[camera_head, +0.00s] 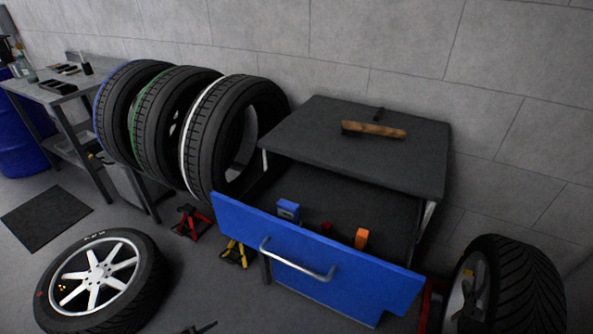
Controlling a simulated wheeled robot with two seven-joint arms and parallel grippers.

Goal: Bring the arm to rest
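A dark shape, which looks like the tip of my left gripper (198,328), just shows at the bottom edge, right of the wheel lying on the floor. Most of it is cut off. A dark, narrow shape in front of the wheel at the right looks like my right gripper (470,301). I cannot tell if its fingers are apart. Neither appears to touch the blue-fronted drawer (345,268), which stands pulled out with its silver handle (297,262) facing me. Inside it are a blue box (288,210), an orange block (361,238) and a small red item (326,227).
A wooden-handled tool (374,130) lies on the dark cabinet top (330,120). Several tyres stand on the left. A wheel (100,280) lies on the floor; another wheel (520,280) stands at right. Red (192,222) and yellow stands (236,253) sit near the drawer.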

